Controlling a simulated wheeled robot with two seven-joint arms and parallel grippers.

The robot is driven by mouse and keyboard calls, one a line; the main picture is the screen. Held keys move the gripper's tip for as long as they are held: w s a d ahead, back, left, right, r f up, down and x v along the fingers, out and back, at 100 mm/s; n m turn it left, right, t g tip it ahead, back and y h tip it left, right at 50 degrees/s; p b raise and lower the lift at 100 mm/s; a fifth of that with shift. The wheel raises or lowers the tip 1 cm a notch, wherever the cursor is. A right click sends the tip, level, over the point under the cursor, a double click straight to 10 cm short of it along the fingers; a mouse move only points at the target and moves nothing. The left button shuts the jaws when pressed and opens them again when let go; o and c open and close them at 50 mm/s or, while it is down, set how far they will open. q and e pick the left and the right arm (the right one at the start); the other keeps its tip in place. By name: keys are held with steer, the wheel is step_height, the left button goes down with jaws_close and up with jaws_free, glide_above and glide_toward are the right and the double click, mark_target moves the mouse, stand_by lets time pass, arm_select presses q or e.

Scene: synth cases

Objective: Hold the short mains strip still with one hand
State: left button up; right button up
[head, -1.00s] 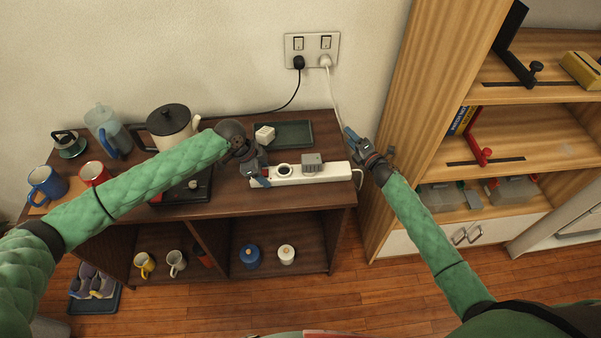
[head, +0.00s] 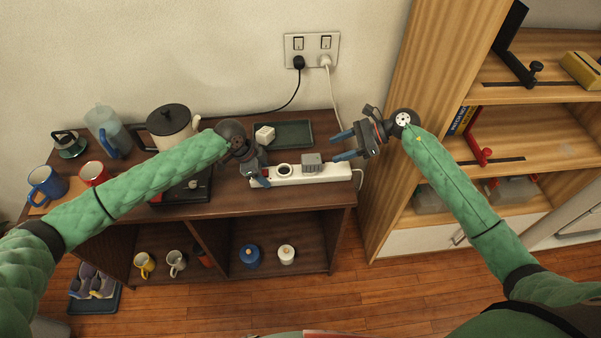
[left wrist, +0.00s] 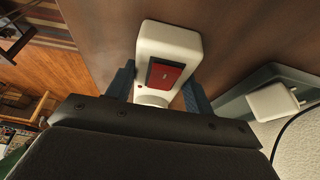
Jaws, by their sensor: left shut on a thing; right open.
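The short white mains strip (head: 328,171) lies on the dark wooden sideboard. A grey plug-in block (head: 312,163) sits in it toward its right end, and a round dark-rimmed socket or plug (head: 284,170) shows left of that. My left gripper (head: 262,180) is shut on the strip's left end. In the left wrist view its blue fingers stand on either side of the strip's end (left wrist: 168,45), by the red switch (left wrist: 165,76). My right gripper (head: 342,146) is open and empty, above and beyond the strip's right end, fingers pointing left.
A dark green tray (head: 297,134) with a white plug or adapter (head: 264,133) lies behind the strip. A kettle (head: 172,128), jug (head: 101,122) and mugs stand left. A wall socket (head: 312,48) has two cables. A tall wooden shelf unit (head: 424,60) stands right.

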mark_target(315, 157)
steer(key=shift+s+d+f+n, duration=0.1)
steer(key=shift+s+n, duration=0.2)
steer(key=shift+x, duration=4.35)
steer(key=shift+f, duration=0.1)
steer(key=c, duration=1)
steer(key=shift+r, duration=1.9)
